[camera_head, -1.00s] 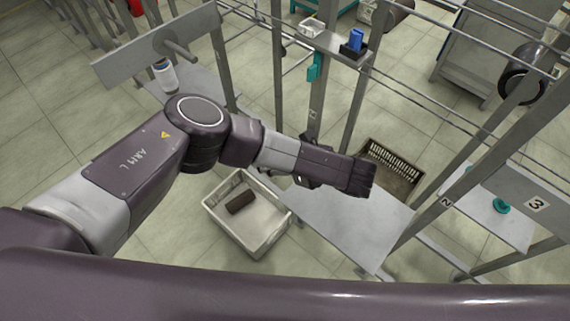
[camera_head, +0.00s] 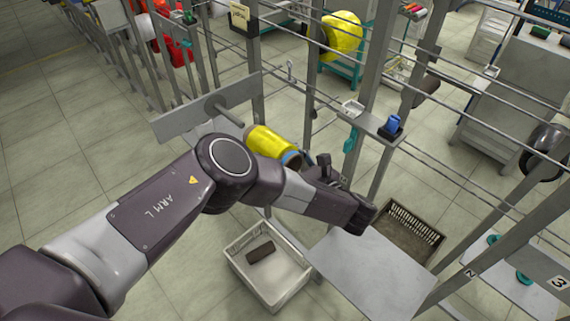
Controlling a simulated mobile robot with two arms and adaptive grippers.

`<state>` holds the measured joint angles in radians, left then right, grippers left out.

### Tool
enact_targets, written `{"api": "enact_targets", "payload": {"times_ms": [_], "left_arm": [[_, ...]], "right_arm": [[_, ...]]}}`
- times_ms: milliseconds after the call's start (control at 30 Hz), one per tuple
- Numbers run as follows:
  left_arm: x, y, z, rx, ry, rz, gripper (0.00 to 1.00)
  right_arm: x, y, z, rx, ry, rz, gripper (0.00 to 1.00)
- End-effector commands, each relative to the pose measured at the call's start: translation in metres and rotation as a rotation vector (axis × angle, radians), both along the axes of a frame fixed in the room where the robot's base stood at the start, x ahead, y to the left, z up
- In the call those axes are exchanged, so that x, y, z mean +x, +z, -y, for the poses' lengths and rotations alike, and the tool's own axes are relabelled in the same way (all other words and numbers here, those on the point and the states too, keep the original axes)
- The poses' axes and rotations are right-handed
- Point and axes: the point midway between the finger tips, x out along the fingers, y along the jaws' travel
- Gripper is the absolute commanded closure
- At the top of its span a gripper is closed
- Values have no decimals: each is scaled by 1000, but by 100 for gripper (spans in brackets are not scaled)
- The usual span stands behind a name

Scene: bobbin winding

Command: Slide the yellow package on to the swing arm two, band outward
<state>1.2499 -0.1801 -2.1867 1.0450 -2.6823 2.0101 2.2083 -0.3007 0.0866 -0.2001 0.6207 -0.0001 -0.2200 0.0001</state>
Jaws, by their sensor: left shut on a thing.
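The yellow package (camera_head: 268,140) shows above my left forearm, with a blue band (camera_head: 291,158) at its right end. My left gripper (camera_head: 308,160) is at that banded end, shut on the package; its fingers are mostly hidden by the wrist. A grey swing arm plate (camera_head: 178,118) with a peg (camera_head: 228,112) stands to the left. The package's left end is close to the peg tip, with the band facing away from the plate. I cannot tell whether they touch. No number shows on this plate. My right gripper is not in view.
A white crate (camera_head: 238,268) with a dark block (camera_head: 260,251) stands below my arm. A grey shelf (camera_head: 345,268) and a brown basket (camera_head: 437,236) lie to the right. Frame posts and horizontal rails (camera_head: 440,150) cross the right side. A blue item (camera_head: 394,124) sits on a small ledge.

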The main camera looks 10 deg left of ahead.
Motion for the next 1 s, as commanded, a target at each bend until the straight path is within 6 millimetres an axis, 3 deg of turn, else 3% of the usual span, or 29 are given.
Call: {"api": "enact_targets", "payload": {"times_ms": [33,167,200,533,1000], "left_arm": [[5,-6,-7,0,2,2,74],[17,-10,-21,-1,3,3,74],[15,-2,-17,-1,-1,1,74],[14,3,-18,1,0,1,74],[14,1,-18,0,0,0,74]], "right_arm": [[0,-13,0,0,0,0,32],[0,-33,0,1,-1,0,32],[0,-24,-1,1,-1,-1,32],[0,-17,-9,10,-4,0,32],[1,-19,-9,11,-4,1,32]]}}
